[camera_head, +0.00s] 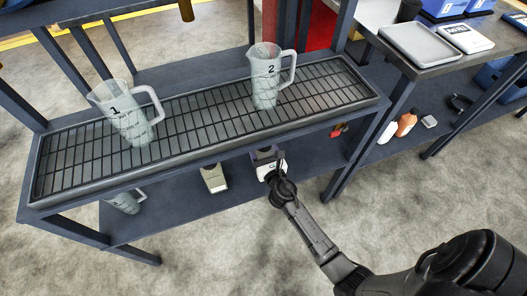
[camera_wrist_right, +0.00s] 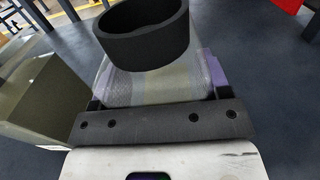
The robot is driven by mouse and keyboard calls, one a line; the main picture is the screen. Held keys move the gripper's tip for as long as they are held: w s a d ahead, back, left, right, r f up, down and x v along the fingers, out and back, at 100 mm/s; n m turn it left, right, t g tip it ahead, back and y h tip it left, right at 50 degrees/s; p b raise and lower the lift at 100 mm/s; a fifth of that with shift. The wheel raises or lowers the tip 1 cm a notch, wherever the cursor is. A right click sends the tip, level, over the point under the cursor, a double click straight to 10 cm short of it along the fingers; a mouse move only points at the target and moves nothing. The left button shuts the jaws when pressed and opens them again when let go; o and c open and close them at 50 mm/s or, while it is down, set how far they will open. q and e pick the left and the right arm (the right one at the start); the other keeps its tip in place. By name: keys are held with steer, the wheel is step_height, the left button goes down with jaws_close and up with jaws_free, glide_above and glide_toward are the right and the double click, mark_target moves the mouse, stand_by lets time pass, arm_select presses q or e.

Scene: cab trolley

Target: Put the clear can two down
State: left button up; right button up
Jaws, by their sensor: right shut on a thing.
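The clear can two (camera_head: 266,76), a see-through jug marked "2" with its handle to the right, stands upright on the right part of the grated tray (camera_head: 330,116). No gripper is near it. My right gripper (camera_head: 266,158) is low, at the lower shelf under the tray's front edge, below can two. It is shut on a grey, faintly striped object (camera_wrist_right: 155,85) that shows between its jaws in the right wrist view. I cannot tell what this object is. My left gripper is not in view.
Clear can one (camera_head: 126,112) stands on the tray's left part. Another clear jug (camera_head: 125,202) is low at the left. An olive block (camera_head: 214,178) stands on the lower shelf left of my right gripper. A black ring (camera_wrist_right: 145,32) shows above the held object. A side table (camera_head: 470,63) is at the right.

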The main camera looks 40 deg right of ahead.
steer(key=o, duration=1.4)
